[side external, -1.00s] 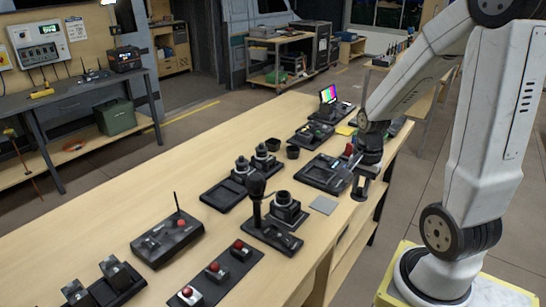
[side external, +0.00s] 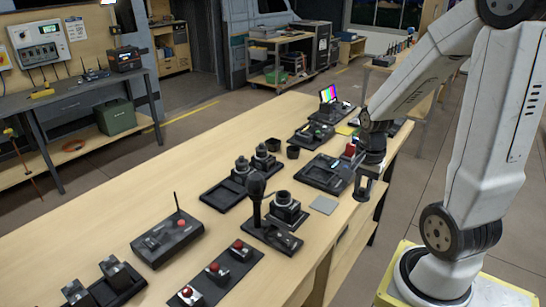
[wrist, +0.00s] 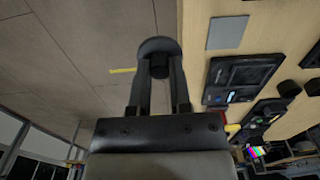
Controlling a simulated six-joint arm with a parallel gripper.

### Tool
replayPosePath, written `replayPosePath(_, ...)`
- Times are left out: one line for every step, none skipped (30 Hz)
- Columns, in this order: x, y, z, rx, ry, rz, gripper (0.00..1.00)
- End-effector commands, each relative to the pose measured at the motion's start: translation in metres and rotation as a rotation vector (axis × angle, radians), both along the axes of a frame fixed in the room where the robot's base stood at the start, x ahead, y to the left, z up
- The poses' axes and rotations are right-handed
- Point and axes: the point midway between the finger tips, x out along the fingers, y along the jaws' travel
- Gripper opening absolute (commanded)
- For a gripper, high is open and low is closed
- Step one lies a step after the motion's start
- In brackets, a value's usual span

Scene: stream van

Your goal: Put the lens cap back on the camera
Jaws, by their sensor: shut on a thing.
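My gripper (side external: 363,188) hangs beyond the table's right edge, pointing down. In the wrist view its two fingers (wrist: 158,78) are closed on a dark round disc, which looks like the lens cap (wrist: 158,46). The cap is hard to make out in the side view. A dark camera (side external: 287,212) with a round, upward-facing lens sits on the table, left of my gripper and apart from it. The camera is not clearly seen in the wrist view.
A grey square pad (side external: 323,205) lies between camera and gripper; it also shows in the wrist view (wrist: 228,32). A black microphone (side external: 256,188) stands close left of the camera. A black device (side external: 327,173) lies behind the pad. Two dark cups (side external: 273,145) (side external: 293,152) stand farther back.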

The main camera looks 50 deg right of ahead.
Motion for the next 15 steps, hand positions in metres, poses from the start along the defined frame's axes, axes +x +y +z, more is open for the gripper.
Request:
replayPosePath(0.003,0.0,0.0,0.0,0.0,0.008,0.0)
replayPosePath(0.005,-0.001,0.001,0.001,0.001,0.013,0.0)
replayPosePath(0.009,-0.001,0.001,0.001,0.001,0.023,0.0)
replayPosePath(0.012,-0.001,0.002,0.0,0.001,0.031,0.0)
replayPosePath(0.016,-0.002,0.002,0.0,0.0,0.041,0.0)
replayPosePath(0.021,-0.002,0.003,0.001,0.001,0.056,0.0)
replayPosePath(0.027,-0.003,0.003,0.0,0.0,0.068,0.0)
replayPosePath(0.032,-0.003,0.004,0.0,0.0,0.082,0.0)
replayPosePath(0.04,-0.003,0.005,0.0,0.0,0.101,0.0)
replayPosePath(0.047,-0.003,0.005,0.001,0.001,0.117,0.0)
replayPosePath(0.054,-0.003,0.006,0.001,0.001,0.135,0.0)
replayPosePath(0.064,-0.002,0.007,0.0,0.0,0.159,0.0)
replayPosePath(0.071,-0.002,0.007,0.0,0.0,0.179,0.0)
replayPosePath(0.079,-0.001,0.008,0.0,0.001,0.198,0.0)
replayPosePath(0.09,0.001,0.008,0.001,0.001,0.225,0.0)
